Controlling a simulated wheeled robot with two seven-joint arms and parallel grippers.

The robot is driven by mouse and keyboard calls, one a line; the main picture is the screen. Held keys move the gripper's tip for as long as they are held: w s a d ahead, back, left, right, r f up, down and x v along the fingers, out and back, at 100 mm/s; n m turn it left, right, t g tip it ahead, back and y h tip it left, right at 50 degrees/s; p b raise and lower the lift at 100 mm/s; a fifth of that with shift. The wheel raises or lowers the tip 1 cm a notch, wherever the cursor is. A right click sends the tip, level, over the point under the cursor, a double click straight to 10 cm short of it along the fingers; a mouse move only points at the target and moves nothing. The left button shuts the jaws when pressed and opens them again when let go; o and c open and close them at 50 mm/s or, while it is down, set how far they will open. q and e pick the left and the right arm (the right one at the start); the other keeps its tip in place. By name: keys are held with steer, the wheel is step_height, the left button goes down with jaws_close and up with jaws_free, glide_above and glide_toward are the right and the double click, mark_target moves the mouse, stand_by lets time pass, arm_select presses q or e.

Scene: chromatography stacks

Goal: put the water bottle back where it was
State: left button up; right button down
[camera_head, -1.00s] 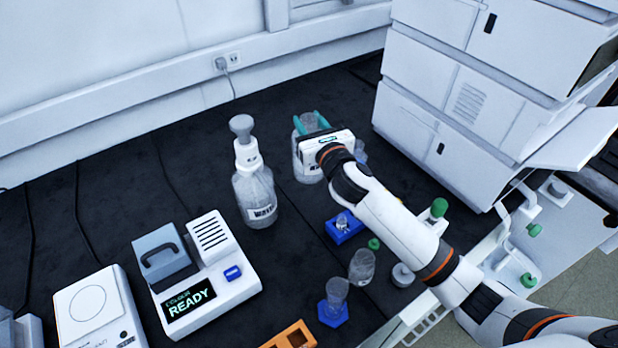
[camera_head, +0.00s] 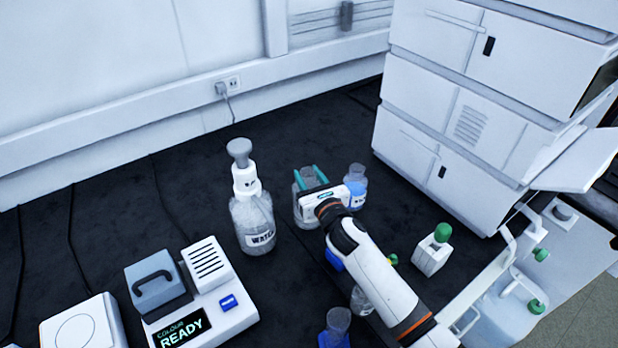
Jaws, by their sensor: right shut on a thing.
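My right gripper (camera_head: 313,180) is shut around the neck of a clear glass bottle (camera_head: 304,212), with teal fingers on either side of the neck. The bottle is upright; I cannot tell whether its base touches the dark bench. My gripper and wrist hide part of it, and its label cannot be read. A larger clear bottle (camera_head: 249,216) labelled as water, with a white and grey dispenser top, stands to its left, apart from it. My left gripper is not in view.
A small bottle of blue liquid (camera_head: 355,190) stands close right of the held bottle. The white instrument stack (camera_head: 450,120) rises at the right. A colour reader (camera_head: 205,305) showing READY sits at front left. The bench (camera_head: 150,205) behind the reader is clear.

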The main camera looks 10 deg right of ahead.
steer(key=shift+r, duration=0.15)
steer(key=c, duration=1.3)
jaws_free()
steer(key=shift+f, duration=0.2)
steer(key=shift+c, duration=0.2)
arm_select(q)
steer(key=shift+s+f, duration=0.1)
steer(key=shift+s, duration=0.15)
arm_select(e)
steer(key=o, duration=0.4)
steer(key=shift+o, duration=0.2)
steer(key=shift+r, duration=0.1)
steer(key=shift+s+d, duration=0.1)
steer(key=shift+s, duration=0.1)
arm_select(q)
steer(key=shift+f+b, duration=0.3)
steer(key=shift+b, duration=0.1)
arm_select(e)
steer(key=s+d, duration=0.2)
steer(key=s, duration=0.9)
steer(key=shift+s, duration=0.25)
steer(key=shift+d, duration=0.1)
